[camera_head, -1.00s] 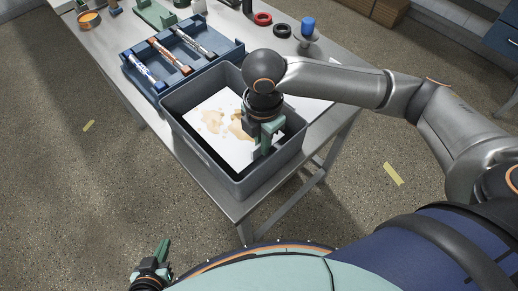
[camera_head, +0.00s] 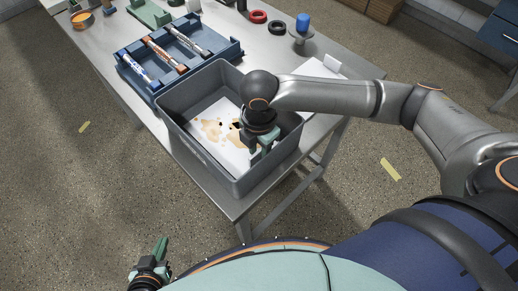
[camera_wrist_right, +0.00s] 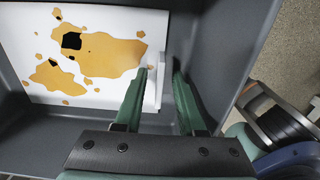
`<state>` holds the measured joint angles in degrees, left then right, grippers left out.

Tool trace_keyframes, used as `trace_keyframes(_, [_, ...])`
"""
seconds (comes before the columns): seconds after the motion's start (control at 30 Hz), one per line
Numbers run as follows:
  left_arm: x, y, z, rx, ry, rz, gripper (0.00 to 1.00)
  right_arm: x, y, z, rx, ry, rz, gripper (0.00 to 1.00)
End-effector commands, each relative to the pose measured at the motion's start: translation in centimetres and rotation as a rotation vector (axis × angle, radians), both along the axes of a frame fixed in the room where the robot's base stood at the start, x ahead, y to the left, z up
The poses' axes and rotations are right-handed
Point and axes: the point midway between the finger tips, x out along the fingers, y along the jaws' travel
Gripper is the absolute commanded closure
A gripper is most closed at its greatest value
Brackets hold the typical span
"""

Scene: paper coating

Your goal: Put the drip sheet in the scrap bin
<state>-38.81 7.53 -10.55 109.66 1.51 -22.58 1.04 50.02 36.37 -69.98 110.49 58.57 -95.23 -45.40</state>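The drip sheet (camera_head: 212,140) is white with tan blotches and dark spots. It lies inside the grey scrap bin (camera_head: 205,165), low between its walls. It also shows in the right wrist view (camera_wrist_right: 100,60), with a white raised tab (camera_wrist_right: 159,90) at its edge. My right gripper (camera_head: 262,148) reaches down into the bin at the sheet's right edge. In the right wrist view its green fingers (camera_wrist_right: 158,85) are apart, one on each side of the tab, with gaps visible. My left gripper (camera_head: 160,250) hangs low at the left, away from the table; its finger gap is unclear.
A blue tray (camera_head: 150,85) with several tubes stands behind the bin. Another white sheet (camera_head: 318,68) lies on the table right of the bin. Floor in front is clear.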

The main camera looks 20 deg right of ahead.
Motion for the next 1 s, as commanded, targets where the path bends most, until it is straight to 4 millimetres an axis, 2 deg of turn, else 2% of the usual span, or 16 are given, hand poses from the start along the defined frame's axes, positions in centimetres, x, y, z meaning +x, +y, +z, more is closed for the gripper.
trace_keyframes(0.23, [0.0, 0.0, 0.0, 0.0, 0.0, 0.0, 1.0, 0.0, 0.0, 0.1, 0.0, -0.001, 0.0, 0.61])
trace_keyframes(0.37, [0.0, 0.0, 0.1, 0.0, 0.0, 0.0, 1.0, 0.1, 0.0, 1.3, 0.002, -0.005, 0.0, 0.61])
trace_keyframes(0.8, [0.0, 0.0, 0.6, 0.0, 0.0, 0.0, 1.0, 0.1, 0.1, 10.1, 0.002, -0.004, 0.0, 0.61])
trace_keyframes(1.0, [0.0, 0.0, 0.7, 0.0, 0.0, 0.0, 1.0, 0.0, 0.1, 12.0, 0.001, -0.002, 0.0, 0.61])
